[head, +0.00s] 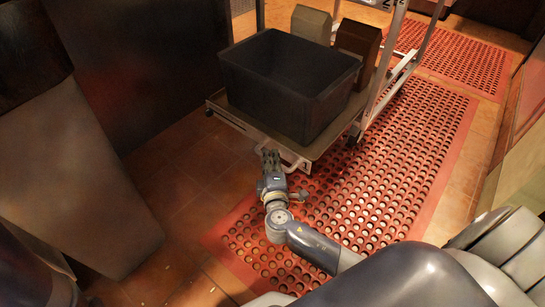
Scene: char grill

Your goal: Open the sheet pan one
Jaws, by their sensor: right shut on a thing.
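The flat sheet pan (321,146) is a brown, low tray in the metal rack at the top middle. A pale bar, its handle (292,161), runs along its front edge. My left gripper is not in view.
A black tub (285,90) sits on the pan. Two boxes, one grey-brown (310,24) and one dark brown (357,42), stand behind it. Red perforated mats (385,165) cover the tiled floor. A large grey panel (75,170) stands at left.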

